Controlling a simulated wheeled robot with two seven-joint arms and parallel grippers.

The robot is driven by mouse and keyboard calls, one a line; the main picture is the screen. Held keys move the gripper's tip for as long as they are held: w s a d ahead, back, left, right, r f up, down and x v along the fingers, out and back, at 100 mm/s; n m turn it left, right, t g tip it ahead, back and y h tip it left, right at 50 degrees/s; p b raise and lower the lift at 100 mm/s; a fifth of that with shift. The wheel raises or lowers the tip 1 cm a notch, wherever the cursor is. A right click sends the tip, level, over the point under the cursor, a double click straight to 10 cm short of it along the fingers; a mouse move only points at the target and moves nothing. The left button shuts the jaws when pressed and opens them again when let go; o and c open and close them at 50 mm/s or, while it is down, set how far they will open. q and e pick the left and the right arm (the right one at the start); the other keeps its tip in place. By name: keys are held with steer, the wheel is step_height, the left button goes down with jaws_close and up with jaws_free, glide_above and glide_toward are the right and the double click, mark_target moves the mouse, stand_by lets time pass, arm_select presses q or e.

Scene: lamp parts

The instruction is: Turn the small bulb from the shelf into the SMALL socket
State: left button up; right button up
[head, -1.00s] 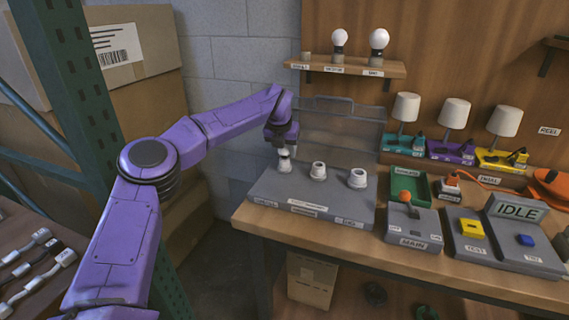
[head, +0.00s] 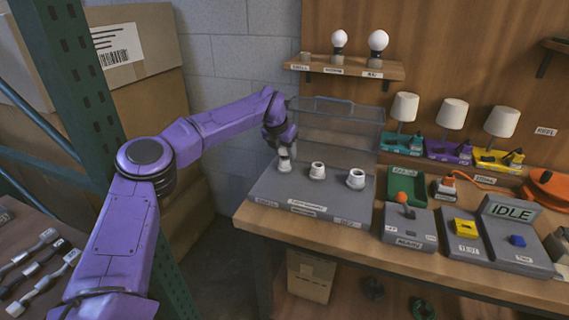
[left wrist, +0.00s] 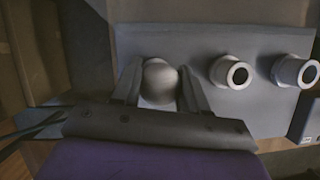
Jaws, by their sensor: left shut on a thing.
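My left gripper (head: 284,147) is at the leftmost socket (head: 285,166) of the grey socket block (head: 265,187). In the left wrist view its two fingers (left wrist: 160,92) are shut around a round pale bulb (left wrist: 160,75). The bulb is over that socket; its base is hidden, so I cannot tell how deep it sits. The other two sockets, the middle one (head: 317,171) and the right one (head: 356,179), are empty. In the left wrist view they are dark-holed white rings (left wrist: 236,73). My right gripper is not in view.
A clear raised cover (head: 340,125) stands behind the block. The shelf (head: 350,68) holds an empty small holder (head: 305,57) and two larger bulbs, one in the middle (head: 339,39) and one right (head: 378,41). The status screen (head: 514,210) reads IDLE. A lever box (head: 408,230) stands right of the block.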

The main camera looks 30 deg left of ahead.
arm_select(q)
steer(key=shift+r+m+h+p, duration=0.2)
steer(key=shift+m+h+p, duration=0.7)
steer(key=shift+m+p, duration=1.45)
steer(key=shift+f, duration=0.1)
steer(key=shift+m+g+h+p, duration=0.3)
steer(key=shift+m+p, duration=0.35)
steer(key=shift+p, duration=0.15)
steer(key=m+p, duration=0.1)
steer(key=m, duration=0.1)
steer(key=shift+d+m+h+p, duration=0.1)
steer(key=shift+m+h+p, duration=0.2)
steer(key=shift+h+p, duration=0.1)
steer(key=o, duration=1)
steer(key=shift+w+f, duration=0.1)
steer(key=shift+f, duration=0.1)
